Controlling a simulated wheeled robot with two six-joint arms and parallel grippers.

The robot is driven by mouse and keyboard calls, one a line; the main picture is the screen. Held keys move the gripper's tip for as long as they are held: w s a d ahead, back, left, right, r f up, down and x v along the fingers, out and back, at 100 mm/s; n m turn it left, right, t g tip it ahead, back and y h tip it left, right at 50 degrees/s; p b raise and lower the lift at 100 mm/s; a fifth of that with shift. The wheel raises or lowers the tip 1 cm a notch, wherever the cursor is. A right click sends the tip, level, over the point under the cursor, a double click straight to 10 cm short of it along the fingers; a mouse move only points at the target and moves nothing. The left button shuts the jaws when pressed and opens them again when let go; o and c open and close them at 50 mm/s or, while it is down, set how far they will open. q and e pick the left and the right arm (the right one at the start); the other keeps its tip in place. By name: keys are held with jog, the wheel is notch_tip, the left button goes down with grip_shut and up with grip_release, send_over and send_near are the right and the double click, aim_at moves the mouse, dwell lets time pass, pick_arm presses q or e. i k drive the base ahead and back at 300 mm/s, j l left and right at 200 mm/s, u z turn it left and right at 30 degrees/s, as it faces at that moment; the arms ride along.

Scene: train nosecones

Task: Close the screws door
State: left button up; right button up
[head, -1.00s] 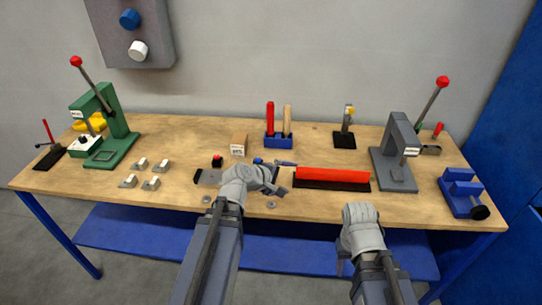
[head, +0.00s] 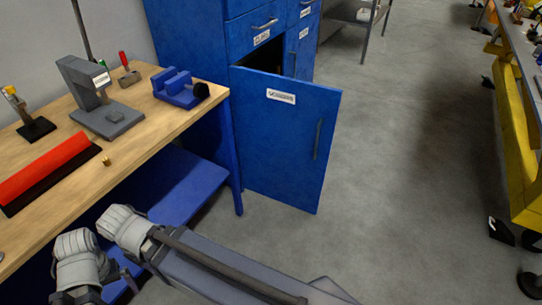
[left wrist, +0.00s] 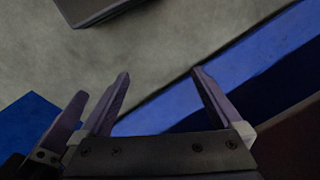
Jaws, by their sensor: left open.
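The blue screws door (head: 285,140) stands swung open from the blue cabinet (head: 185,45) in the head view. It carries a white label and a dark vertical handle (head: 317,139) near its right edge. A dark gap shows above the door's top left. My left gripper (left wrist: 160,90) is open and empty in the left wrist view, above the floor and a blue strip. In the head view, both of my arms end at the lower left, well away from the door. My right gripper's fingers are not clearly visible there.
Drawers sit above the door. Open grey floor (head: 390,190) lies to the right, before a yellow-framed table (head: 515,130).

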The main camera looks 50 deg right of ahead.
aim_at(286, 126)
jog(key=j, duration=0.35)
jog(key=i+j, duration=0.1)
jog(key=j, duration=0.25)
jog(key=z, duration=0.95)
